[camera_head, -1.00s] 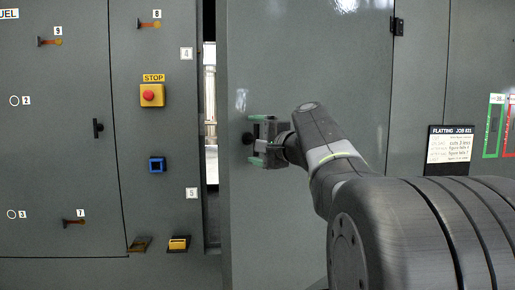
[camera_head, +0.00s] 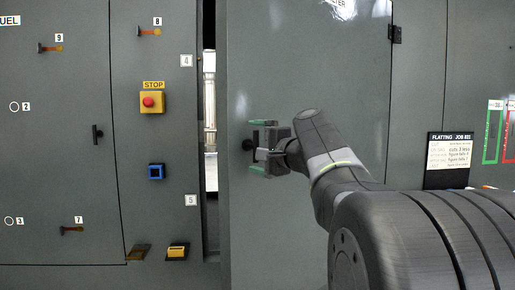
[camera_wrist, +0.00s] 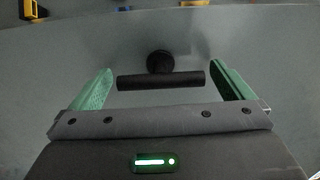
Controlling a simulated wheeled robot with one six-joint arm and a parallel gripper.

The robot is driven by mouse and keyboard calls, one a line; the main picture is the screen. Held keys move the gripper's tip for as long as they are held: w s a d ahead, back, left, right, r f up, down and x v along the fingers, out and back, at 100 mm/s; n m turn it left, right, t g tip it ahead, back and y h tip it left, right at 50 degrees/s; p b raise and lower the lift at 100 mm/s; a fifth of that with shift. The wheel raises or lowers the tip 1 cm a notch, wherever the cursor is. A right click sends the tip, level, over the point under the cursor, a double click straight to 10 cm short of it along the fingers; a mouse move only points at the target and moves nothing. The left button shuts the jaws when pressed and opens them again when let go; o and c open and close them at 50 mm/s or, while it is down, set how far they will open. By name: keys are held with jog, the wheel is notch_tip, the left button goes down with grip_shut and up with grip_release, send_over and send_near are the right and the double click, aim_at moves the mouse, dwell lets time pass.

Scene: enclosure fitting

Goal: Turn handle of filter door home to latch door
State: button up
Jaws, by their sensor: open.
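The filter door (camera_head: 300,60) is a grey panel standing slightly ajar, with a narrow bright gap along its left edge. Its handle shows in the wrist view as a black bar (camera_wrist: 161,80) lying level, on a round black boss (camera_wrist: 160,61). In the head view the boss (camera_head: 247,144) shows just left of my gripper, and the bar is mostly hidden by it. My gripper (camera_head: 262,147) is open, with green-padded fingers above and below the handle. In the wrist view the fingers (camera_wrist: 162,88) stand either side of the bar's ends, apart from it.
Left of the gap, a fixed panel carries a yellow box with a red stop button (camera_head: 152,101), a blue-framed switch (camera_head: 156,171) and a yellow switch (camera_head: 178,251). A hinge (camera_head: 396,29) is on the door's right. A black notice board (camera_head: 448,160) stands further right.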

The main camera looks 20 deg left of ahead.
jog(key=b+v, duration=0.1)
jog(key=v, duration=1.2)
jog(key=p+x, duration=0.1)
jog(key=x, duration=1.2)
jog(key=shift+w+a, duration=0.15)
jog(key=shift+a, duration=0.15)
jog(key=shift+d, duration=0.1)
